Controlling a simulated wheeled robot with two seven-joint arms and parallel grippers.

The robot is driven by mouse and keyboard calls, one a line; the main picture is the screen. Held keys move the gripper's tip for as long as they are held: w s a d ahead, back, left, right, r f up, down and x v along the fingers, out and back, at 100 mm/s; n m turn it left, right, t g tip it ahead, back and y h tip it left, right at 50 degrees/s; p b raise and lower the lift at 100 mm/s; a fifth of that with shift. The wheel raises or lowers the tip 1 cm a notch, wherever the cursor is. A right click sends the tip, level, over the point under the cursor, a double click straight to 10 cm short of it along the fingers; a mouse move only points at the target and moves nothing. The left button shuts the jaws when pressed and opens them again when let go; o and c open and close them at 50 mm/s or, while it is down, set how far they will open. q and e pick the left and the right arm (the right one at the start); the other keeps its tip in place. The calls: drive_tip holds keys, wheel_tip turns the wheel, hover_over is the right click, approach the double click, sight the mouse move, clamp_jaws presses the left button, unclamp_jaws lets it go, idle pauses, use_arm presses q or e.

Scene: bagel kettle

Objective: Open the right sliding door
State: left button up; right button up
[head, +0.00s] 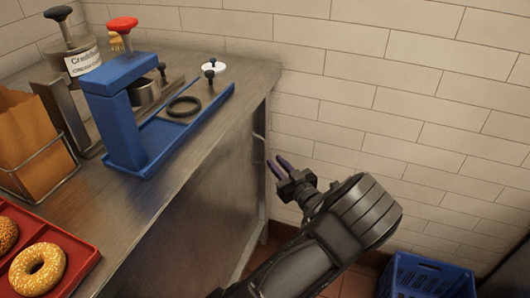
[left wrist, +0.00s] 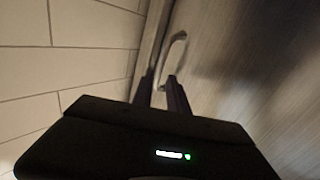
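The right sliding door (head: 205,215) is a grey metal panel on the front of the steel counter, under its top. Its handle (left wrist: 176,48) is a pale metal bar near the door's edge in the left wrist view. In the head view the handle (head: 259,136) shows faintly near the counter's far end, by the wall. My left gripper (head: 277,165) is just in front of that end, with its two dark fingers apart. In the left wrist view my left gripper's fingertips (left wrist: 163,82) are at the handle's lower end; contact cannot be told. My right gripper is not in view.
The white tiled wall (head: 400,90) stands close beyond my left gripper. A blue crate (head: 430,275) is on the floor at lower right. The counter top (head: 150,205) holds a blue press (head: 118,120), a paper bag (head: 30,140) and a red tray (head: 85,262) with bagels.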

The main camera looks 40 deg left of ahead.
sight(265, 151)
use_arm(q)
drive_tip(key=b+x, duration=0.1)
drive_tip(key=x, duration=0.6)
drive_tip(key=shift+w+a, duration=0.1)
drive_tip(key=shift+a, duration=0.15)
drive_tip(key=shift+c, duration=0.3)
clamp_jaws()
idle(0.9)
